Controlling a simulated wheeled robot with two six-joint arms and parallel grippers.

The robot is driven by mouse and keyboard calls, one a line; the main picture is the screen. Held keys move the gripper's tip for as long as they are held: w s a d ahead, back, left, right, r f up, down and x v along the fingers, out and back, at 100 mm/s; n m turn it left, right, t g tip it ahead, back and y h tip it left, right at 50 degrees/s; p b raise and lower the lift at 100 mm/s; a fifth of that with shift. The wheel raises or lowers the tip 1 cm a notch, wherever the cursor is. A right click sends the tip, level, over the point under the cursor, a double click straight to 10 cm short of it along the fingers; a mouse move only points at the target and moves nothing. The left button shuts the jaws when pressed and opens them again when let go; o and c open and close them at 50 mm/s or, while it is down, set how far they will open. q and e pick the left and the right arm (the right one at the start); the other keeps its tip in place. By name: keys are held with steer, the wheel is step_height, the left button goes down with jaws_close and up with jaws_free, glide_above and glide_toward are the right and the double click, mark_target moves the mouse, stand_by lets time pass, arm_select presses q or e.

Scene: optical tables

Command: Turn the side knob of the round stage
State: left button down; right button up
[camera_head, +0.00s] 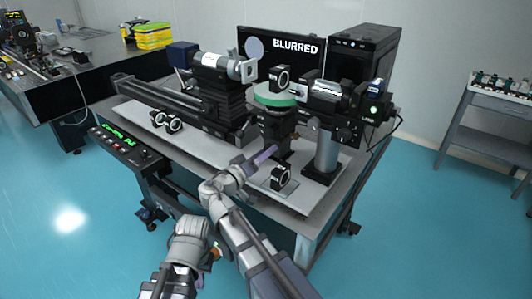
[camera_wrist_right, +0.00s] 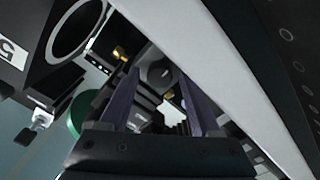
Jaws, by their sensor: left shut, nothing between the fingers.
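The round stage (camera_head: 275,95) has a green disc on top of a black mount, right of centre in the head view. The disc's green edge (camera_wrist_right: 85,112) also shows at the left of the right wrist view. My right gripper (camera_head: 271,151) reaches toward the lower part of the mount. In the right wrist view its two purple fingers (camera_wrist_right: 159,74) are apart, with a dark round knob (camera_wrist_right: 160,74) beyond and between them; contact cannot be told. My left gripper (camera_head: 211,254) is low in front of the table, shut and empty, partly hidden by arm links.
A small black lens mount (camera_head: 281,178) stands close to my right gripper. A metal post (camera_head: 326,152) stands to the right. A monitor (camera_head: 284,48) reads BLURRED behind the stage. A control box (camera_head: 127,145) is at the table's left edge. Bare tabletop (camera_head: 215,150) lies left of my right gripper.

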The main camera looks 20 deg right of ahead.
jaws_close()
stand_by(0.4)
steer(key=shift+m, duration=0.4)
steer(key=shift+o, duration=0.7)
jaws_free()
steer(key=shift+s, duration=0.15)
